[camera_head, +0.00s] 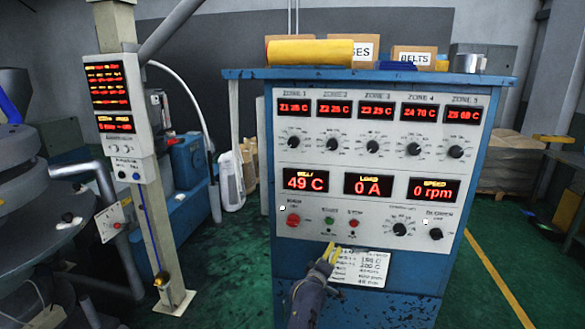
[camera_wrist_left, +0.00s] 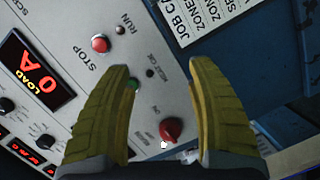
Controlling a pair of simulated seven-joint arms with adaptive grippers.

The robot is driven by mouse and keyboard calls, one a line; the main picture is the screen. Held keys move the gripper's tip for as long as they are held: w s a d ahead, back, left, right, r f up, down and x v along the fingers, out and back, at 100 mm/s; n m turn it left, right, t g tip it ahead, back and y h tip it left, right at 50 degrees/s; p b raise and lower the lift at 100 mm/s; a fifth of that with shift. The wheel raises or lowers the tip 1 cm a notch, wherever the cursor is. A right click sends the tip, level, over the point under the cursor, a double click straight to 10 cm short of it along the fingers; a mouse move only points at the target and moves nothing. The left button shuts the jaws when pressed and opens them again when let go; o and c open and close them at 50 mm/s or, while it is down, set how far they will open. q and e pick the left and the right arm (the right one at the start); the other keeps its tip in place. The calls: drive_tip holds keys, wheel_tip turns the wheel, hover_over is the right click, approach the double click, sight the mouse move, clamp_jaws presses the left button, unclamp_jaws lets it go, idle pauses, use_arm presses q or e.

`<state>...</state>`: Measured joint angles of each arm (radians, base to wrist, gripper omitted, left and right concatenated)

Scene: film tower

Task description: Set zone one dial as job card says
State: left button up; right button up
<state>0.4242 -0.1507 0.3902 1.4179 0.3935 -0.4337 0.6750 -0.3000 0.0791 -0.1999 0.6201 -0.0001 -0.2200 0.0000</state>
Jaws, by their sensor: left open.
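The zone one dial (camera_head: 293,141) is a black knob under the leftmost red display (camera_head: 294,107) on the blue cabinet's pale panel; the display seems to read Z1 25 C. The white job card (camera_head: 362,268) is on the cabinet front below the panel, its small figures not clearly readable. Part of the card (camera_wrist_left: 207,14) shows in the left wrist view. My left gripper (camera_head: 331,252) is open and empty, with yellow fingers, in front of the card's upper left and well below the dial. In the left wrist view the open fingers (camera_wrist_left: 162,70) point at the panel.
Several similar zone dials stand in a row to the right. The lower panel has a red rotary switch (camera_head: 293,220), a green button (camera_head: 329,220) and a red stop button (camera_head: 354,223). Boxes (camera_head: 414,56) and a yellow roll (camera_head: 309,52) lie on the cabinet top. A post (camera_head: 147,200) stands left.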

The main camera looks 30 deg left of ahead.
sight(293, 144)
use_arm(q)
drive_tip(key=s+a+r+n+t+y, duration=0.2)
drive_tip(key=a+r+n, duration=0.25)
drive_tip(key=r, duration=0.65)
drive_tip(key=s+a+r+n+t+y, duration=0.15)
drive_tip(key=a+r+n, duration=0.35)
drive_tip(key=r, duration=0.6)
drive_tip(key=s+a+r+n+t+y, duration=0.1)
drive_tip(key=s+a+r+n+y, duration=0.15)
drive_tip(key=s+r+n, duration=0.75)
drive_tip(key=w+a+r+n, duration=0.1)
drive_tip(key=w+r, duration=0.1)
drive_tip(key=w, duration=0.3)
drive_tip(key=w+a+r+n+h, duration=0.1)
drive_tip(key=w+a+r, duration=0.1)
drive_tip(key=w, duration=0.4)
drive_tip(key=w+a+r+n, duration=0.1)
drive_tip(key=w+a+r, duration=0.1)
drive_tip(key=w, duration=0.3)
drive_tip(key=shift+w+a, duration=0.15)
drive_tip(key=shift+w, duration=0.05)
clamp_jaws()
